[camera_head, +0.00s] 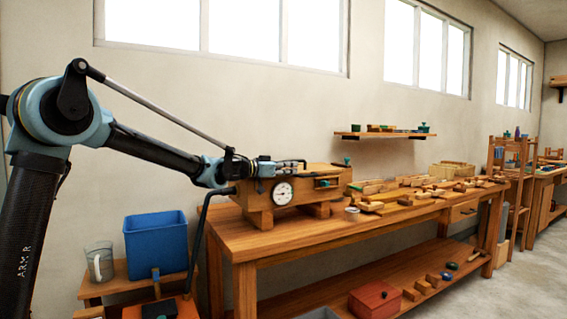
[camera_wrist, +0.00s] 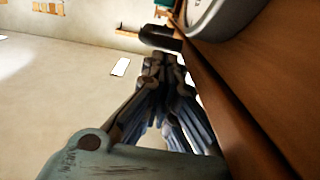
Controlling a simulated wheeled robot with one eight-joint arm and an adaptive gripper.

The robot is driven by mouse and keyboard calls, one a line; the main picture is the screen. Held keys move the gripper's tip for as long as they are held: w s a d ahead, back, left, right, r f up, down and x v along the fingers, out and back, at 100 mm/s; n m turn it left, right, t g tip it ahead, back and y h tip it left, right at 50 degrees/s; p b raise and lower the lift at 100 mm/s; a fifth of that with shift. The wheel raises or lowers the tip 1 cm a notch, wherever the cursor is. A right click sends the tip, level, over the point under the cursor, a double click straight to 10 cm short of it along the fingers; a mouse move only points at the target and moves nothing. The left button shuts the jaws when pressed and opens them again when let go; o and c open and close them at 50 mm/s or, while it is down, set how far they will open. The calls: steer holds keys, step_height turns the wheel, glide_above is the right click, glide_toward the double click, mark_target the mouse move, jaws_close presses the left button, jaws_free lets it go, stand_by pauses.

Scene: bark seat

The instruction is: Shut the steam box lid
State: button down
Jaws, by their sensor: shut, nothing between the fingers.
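The steam box (camera_head: 260,198) is a wooden box on blocks at the near left end of the workbench. A round white gauge (camera_head: 282,193) sits on its front, with green fittings to its right. I cannot clearly make out the lid's edge or how far it stands open. My gripper (camera_head: 303,164) is shut and empty, pointing right along the upper part of the box, at its top edge; whether it touches is unclear. In the wrist view, my gripper's fingers (camera_wrist: 165,65) lie together beside the box's wooden face (camera_wrist: 262,75), with the gauge's rim (camera_wrist: 213,18) near the top.
The workbench (camera_head: 300,236) carries many wooden pieces right of the box. A wall shelf (camera_head: 385,135) hangs behind it. A black bent pipe (camera_head: 203,225) rises at the bench's left end. A blue bin (camera_head: 156,243) and a jug (camera_head: 99,262) stand on a low stand at left.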

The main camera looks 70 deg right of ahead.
steer(key=shift+f, duration=0.25)
steer(key=shift+a, duration=0.1)
steer(key=w+a+r, duration=0.4)
steer(key=w+a, duration=0.3)
steer(key=a, duration=0.1)
steer(key=shift+r, duration=0.25)
stand_by(0.3)
steer(key=shift+w, duration=0.1)
